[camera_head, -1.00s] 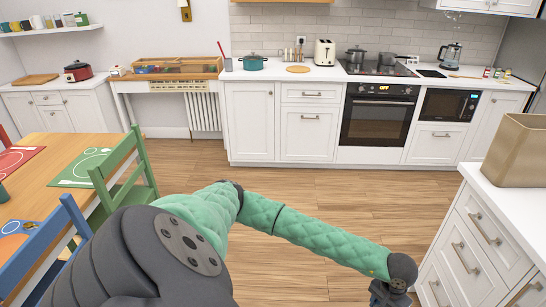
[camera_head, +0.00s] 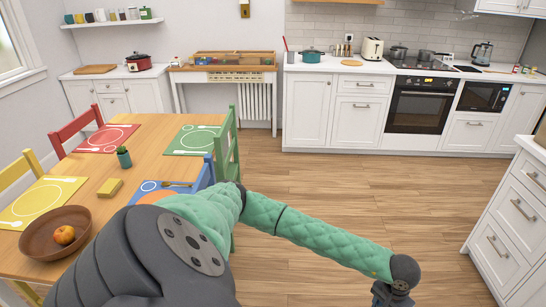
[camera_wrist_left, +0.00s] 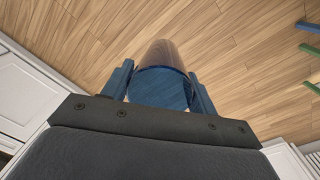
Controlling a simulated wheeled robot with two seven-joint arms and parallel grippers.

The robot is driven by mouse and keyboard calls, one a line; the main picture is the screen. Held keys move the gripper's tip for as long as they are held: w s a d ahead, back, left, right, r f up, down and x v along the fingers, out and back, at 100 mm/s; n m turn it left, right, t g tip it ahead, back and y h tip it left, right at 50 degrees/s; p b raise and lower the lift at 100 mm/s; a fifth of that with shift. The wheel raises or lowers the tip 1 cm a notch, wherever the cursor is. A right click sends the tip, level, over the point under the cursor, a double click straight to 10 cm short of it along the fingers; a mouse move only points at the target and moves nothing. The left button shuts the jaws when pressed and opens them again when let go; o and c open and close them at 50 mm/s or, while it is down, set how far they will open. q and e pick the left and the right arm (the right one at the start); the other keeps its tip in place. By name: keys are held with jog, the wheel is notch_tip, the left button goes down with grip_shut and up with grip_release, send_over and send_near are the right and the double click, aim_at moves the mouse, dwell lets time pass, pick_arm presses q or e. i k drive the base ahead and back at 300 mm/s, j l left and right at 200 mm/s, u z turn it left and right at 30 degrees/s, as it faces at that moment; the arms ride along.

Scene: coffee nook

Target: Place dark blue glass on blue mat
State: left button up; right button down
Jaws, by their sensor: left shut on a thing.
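The dark blue glass (camera_wrist_left: 163,58) is between the two blue fingers of my left gripper (camera_wrist_left: 160,92) in the left wrist view. The gripper is shut on it, and wooden floor shows beyond. In the head view my left arm reaches across to the lower right, and its gripper is mostly cut off at the bottom edge. The blue mat (camera_head: 166,188) lies on the near right part of the wooden table, partly hidden by my arm and the blue chair. The glass is well away from the mat, over the floor side. My right gripper is not in view.
Floor (camera_head: 350,210) is clear.

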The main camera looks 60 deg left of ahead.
aim_at(148, 186)
jog(key=k+j+u, duration=0.1)
jog(key=k+u, duration=0.15)
jog(key=k, duration=0.15)
jog(key=k+j+u, duration=0.5)
jog(key=k, duration=0.25)
jog(key=l, duration=0.05)
